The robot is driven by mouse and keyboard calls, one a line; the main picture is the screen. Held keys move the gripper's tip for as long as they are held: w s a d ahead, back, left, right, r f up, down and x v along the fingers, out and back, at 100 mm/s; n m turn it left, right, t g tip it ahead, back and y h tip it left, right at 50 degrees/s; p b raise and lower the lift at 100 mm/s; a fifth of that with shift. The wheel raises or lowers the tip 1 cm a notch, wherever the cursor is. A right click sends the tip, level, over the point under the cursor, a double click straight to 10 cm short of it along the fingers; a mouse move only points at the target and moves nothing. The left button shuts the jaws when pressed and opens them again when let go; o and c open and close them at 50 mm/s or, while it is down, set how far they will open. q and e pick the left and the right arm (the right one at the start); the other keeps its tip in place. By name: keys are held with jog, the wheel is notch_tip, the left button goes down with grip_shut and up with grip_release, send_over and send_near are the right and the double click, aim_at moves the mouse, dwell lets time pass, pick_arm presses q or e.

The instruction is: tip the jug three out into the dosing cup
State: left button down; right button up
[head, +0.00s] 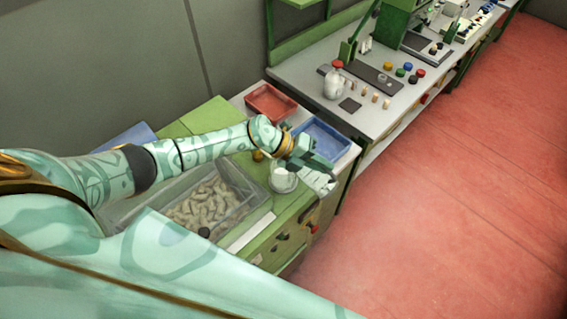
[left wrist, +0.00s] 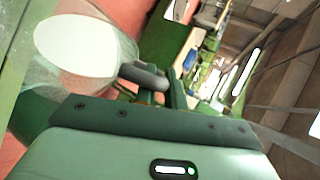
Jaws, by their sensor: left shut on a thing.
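A clear jug (head: 283,181) with white contents is beside my left gripper (head: 318,178) over the front of the green bench. In the left wrist view the jug (left wrist: 85,50) fills the upper left, with a broad white oval surface inside it. Its grey handle (left wrist: 145,76) is between the fingers of my left gripper, which is shut on it. The wrist picture is strongly tilted, so I cannot tell how far the jug leans. No number shows on it. I cannot pick out the dosing cup. My right gripper is not in view.
A clear bin (head: 250,197) of corks stands left of the jug. A red tray (head: 270,102) and a blue tray (head: 322,140) lie behind. Red floor is open at right.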

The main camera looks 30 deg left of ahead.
pick_arm(q)
jog(key=shift+a+r+b, duration=0.1)
jog(key=shift+a+b, duration=0.15)
jog(key=shift+b, duration=0.1)
jog(key=shift+d+r+h, duration=0.1)
jog(key=shift+h, duration=0.2)
jog(key=shift+a+b, duration=0.3)
jog(key=shift+b, duration=0.1)
jog(key=shift+r, duration=0.1)
jog(key=shift+d+b, duration=0.1)
jog(key=shift+b, duration=0.2)
jog(key=shift+a+r+h, duration=0.15)
jog(key=shift+a+h, duration=0.15)
jog(key=shift+w+b, duration=0.1)
jog(key=shift+b, duration=0.2)
jog(key=shift+d+r, duration=0.1)
jog(key=shift+d, duration=0.05)
